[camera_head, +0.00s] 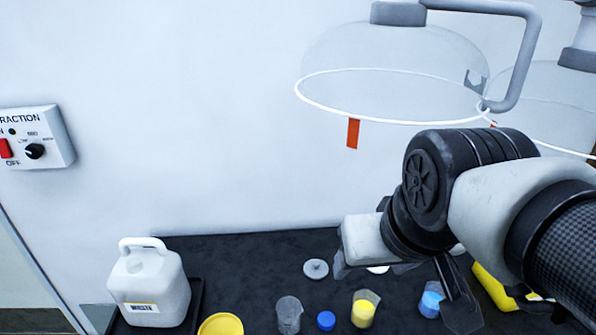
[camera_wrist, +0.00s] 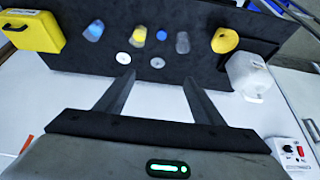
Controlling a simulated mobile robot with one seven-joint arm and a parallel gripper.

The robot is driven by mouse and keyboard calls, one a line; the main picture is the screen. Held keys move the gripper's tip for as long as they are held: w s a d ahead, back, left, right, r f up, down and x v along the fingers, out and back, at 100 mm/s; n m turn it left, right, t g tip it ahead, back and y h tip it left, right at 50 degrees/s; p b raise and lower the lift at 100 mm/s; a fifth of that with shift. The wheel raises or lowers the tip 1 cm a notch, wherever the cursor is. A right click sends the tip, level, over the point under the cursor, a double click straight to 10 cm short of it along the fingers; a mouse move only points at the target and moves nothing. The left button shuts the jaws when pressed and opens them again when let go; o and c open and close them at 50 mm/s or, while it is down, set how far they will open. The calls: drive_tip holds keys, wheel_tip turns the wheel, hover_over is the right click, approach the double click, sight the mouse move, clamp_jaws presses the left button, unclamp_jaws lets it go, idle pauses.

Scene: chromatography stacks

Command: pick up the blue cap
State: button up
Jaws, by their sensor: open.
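The blue cap (camera_head: 326,320) is a small round disc on the black bench mat, between a clear empty beaker (camera_head: 288,314) and a beaker with yellow contents (camera_head: 364,308). In the wrist view the blue cap (camera_wrist: 162,35) shows near the top, beyond the fingertips and roughly in line with the gap between them. My gripper (camera_wrist: 160,78) is open and empty, with its two fingers apart. It is above the bench and clear of the cap. In the head view my arm comes from the right, and its gripper is partly hidden by the wrist.
A white jug (camera_head: 150,290) stands at left by a yellow bowl-like item (camera_head: 220,325). A blue-filled beaker (camera_head: 431,302) and a yellow case (camera_head: 494,287) are at right. Two pale discs (camera_wrist: 123,58) (camera_wrist: 157,62) lie near the cap. A clear extraction hood (camera_head: 395,60) hangs above.

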drive_tip(key=w+f+m+b, duration=0.1)
drive_tip(key=w+f+b, duration=0.25)
drive_tip(key=f, duration=0.25)
drive_tip(key=w+a+f+m+g+h+b, duration=0.1)
drive_tip(key=w+f+b, duration=0.1)
drive_tip(key=f+b, duration=0.3)
drive_tip(key=w+f+m+b, duration=0.1)
drive_tip(key=w+f+b, duration=0.2)
drive_tip(key=f, duration=0.5)
drive_tip(key=m+h+b, duration=0.1)
drive_tip(key=m+b, duration=0.1)
drive_tip(key=b, duration=0.4)
approach(326, 319)
drive_tip(key=f+b, duration=0.2)
drive_tip(key=shift+w+d+m+g+b, duration=0.2)
drive_tip(key=shift+d+m+g+b, duration=0.1)
drive_tip(key=shift+d+g, duration=0.1)
drive_tip(key=shift+w+b+x, duration=0.25)
drive_tip(key=shift+b+x, duration=0.1)
drive_tip(key=shift+x, duration=1.15)
drive_tip(key=shift+w+b+x, duration=0.2)
drive_tip(key=shift+b+x, duration=0.15)
drive_tip(key=shift+x, duration=1.15)
drive_tip(key=shift+a+r, duration=0.1)
drive_tip(key=shift+a, duration=0.05)
drive_tip(key=c, duration=1.1)
